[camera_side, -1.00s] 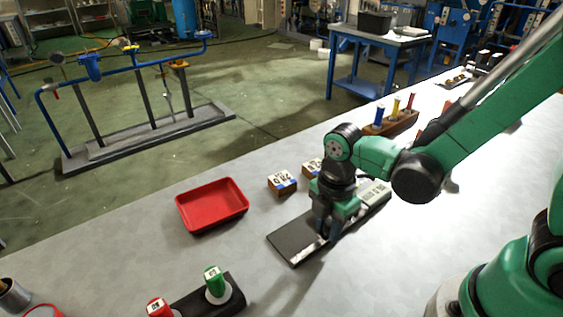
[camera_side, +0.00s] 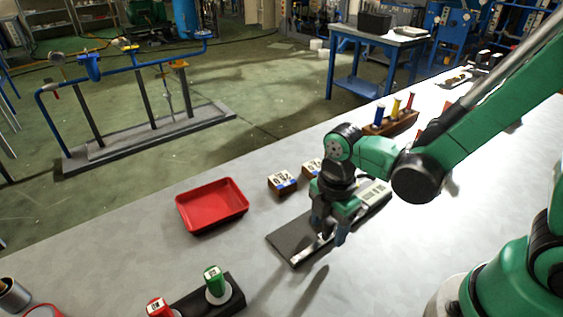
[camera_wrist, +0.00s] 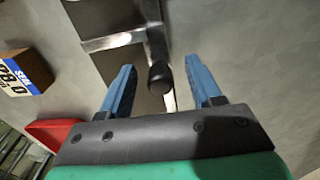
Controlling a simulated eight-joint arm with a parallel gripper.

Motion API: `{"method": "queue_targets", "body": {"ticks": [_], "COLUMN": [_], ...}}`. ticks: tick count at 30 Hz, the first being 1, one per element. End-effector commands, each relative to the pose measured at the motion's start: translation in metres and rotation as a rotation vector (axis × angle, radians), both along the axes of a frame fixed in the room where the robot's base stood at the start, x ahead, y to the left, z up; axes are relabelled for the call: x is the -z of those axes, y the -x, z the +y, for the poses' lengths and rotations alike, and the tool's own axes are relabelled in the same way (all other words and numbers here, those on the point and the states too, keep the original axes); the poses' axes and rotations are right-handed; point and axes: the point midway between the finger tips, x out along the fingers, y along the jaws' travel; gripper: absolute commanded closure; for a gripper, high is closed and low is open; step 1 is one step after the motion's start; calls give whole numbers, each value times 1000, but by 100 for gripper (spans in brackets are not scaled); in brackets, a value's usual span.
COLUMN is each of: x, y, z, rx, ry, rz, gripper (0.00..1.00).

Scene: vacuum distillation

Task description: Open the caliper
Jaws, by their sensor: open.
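The caliper (camera_side: 306,254) lies on a dark flat holder (camera_side: 283,239) on the grey bench, partly hidden under my gripper in the side view. In the wrist view its metal beam and jaws (camera_wrist: 114,41) show, with a dark rounded knob (camera_wrist: 160,77) between my fingers. My gripper (camera_side: 329,235) is open over the holder, one finger on each side of the caliper. In the wrist view my gripper (camera_wrist: 162,80) has both blue fingers apart, and neither visibly touches the knob.
A red tray (camera_side: 212,206) and small labelled boxes (camera_side: 282,183) stand left of the holder. Red and green labelled pieces (camera_side: 213,281) sit in a dark stand at the front. A rack with coloured tubes (camera_side: 392,124) stands farther back. Bare bench lies around the holder.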

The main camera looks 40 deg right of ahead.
Motion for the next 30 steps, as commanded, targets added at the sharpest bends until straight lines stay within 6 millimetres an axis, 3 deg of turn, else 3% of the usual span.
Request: {"method": "queue_targets", "body": {"ticks": [12, 30], "x": [-3, -55], "y": [0, 0], "z": [0, 0], "rx": [0, 0], "ry": [0, 0], "rz": [0, 0], "gripper": [42, 42]}}
